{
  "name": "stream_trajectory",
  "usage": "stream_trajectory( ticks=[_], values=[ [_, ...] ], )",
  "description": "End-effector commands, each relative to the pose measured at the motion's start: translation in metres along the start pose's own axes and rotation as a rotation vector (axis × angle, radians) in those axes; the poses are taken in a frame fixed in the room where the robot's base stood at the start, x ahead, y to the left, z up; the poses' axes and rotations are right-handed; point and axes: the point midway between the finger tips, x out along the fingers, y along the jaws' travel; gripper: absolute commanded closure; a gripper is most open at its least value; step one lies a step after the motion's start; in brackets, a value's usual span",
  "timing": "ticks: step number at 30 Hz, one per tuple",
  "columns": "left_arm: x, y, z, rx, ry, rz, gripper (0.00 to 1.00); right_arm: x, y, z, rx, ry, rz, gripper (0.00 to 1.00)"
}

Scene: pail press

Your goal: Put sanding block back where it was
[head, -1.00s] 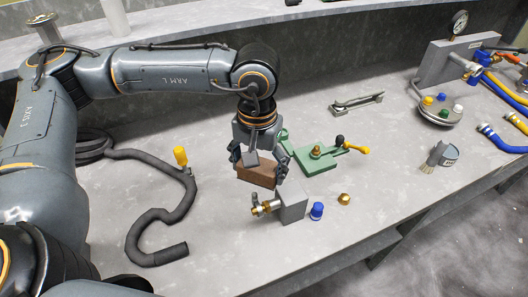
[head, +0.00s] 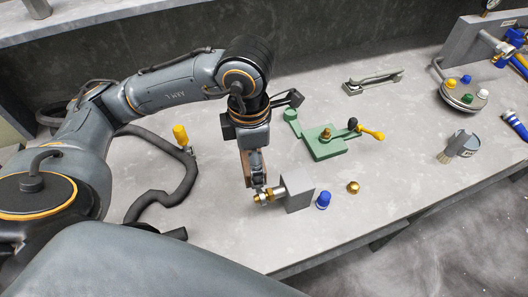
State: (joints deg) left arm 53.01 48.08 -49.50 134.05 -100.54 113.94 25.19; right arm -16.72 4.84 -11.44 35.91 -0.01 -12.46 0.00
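The sanding block (head: 263,164) is a brown block, mostly hidden behind the fingers and seen almost end-on. My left gripper (head: 254,172) points down around it, just left of and behind the grey vise-like block (head: 298,190) with brass fittings. The fingers appear closed on the sanding block. Whether its underside touches the bench is hidden. My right gripper is not in view.
A green clamp plate (head: 325,148) with a yellow-tipped lever stands behind. A blue cap (head: 323,200) and a brass nut (head: 352,187) lie right of the grey block. A dark hose (head: 165,196) curls at left.

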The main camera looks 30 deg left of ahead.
Motion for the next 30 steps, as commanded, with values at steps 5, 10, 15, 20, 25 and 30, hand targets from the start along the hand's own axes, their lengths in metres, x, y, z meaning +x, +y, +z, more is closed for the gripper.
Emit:
stream_trajectory(
  ticks=[5,10,15,20,25,30],
  values=[
    [0.003,0.002,-0.002,-0.133,-0.001,-0.001,0.56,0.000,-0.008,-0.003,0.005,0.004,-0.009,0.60],
    [0.016,0.029,0.009,-0.152,0.001,-0.003,0.56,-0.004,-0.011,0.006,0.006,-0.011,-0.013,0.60],
    [0.032,0.069,0.024,-0.150,0.003,-0.002,0.56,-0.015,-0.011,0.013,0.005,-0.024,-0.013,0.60],
    [0.060,0.098,0.036,-0.146,0.006,-0.003,0.56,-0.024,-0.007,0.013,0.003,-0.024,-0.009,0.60],
    [0.085,0.117,0.045,-0.144,0.001,0.000,0.56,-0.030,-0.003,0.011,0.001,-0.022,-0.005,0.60],
    [0.097,0.125,0.049,-0.142,-0.001,0.000,0.56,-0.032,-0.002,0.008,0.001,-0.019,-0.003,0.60]
  ],
)
